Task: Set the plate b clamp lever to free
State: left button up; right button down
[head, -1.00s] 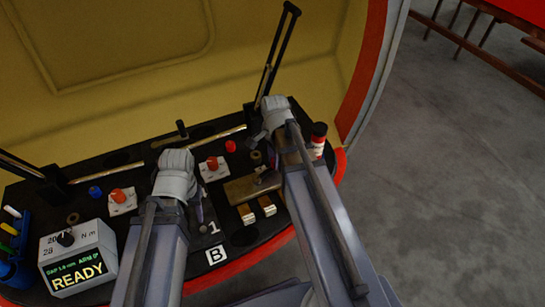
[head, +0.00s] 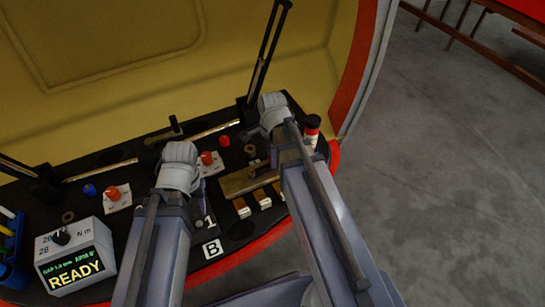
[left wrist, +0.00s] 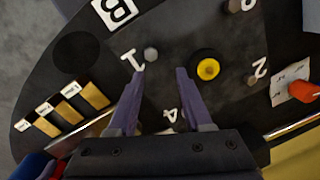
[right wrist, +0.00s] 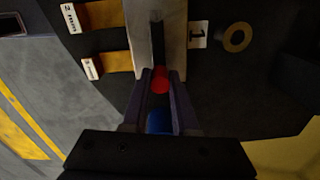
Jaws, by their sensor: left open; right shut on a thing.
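Plate B's mark (head: 211,247) stands at the front of the dark table and also shows in the left wrist view (left wrist: 114,12). A red clamp lever (head: 207,158) sits on a white card behind my left gripper (head: 197,190). The left wrist view shows this red lever (left wrist: 299,92) at the right edge, apart from the jaws. My left gripper (left wrist: 160,72) is open and empty above plate B's numbered dark surface. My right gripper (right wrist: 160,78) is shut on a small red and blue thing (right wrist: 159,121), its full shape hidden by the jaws.
A second red lever (head: 113,192) stands further left, beside the READY box (head: 75,262).

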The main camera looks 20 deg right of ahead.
jog(key=shift+s, duration=0.1)
jog(key=c, duration=0.7)
grip_release()
pick_arm(q)
jog(key=shift+r, duration=0.1)
pick_arm(e)
jog(key=shift+r, duration=0.15)
notch_tip(320, 180, up, 8)
jog(key=p, duration=0.8)
jog(key=shift+f, duration=0.2)
pick_arm(q)
notch_tip(320, 180, up, 8)
jog(key=shift+f, duration=0.2)
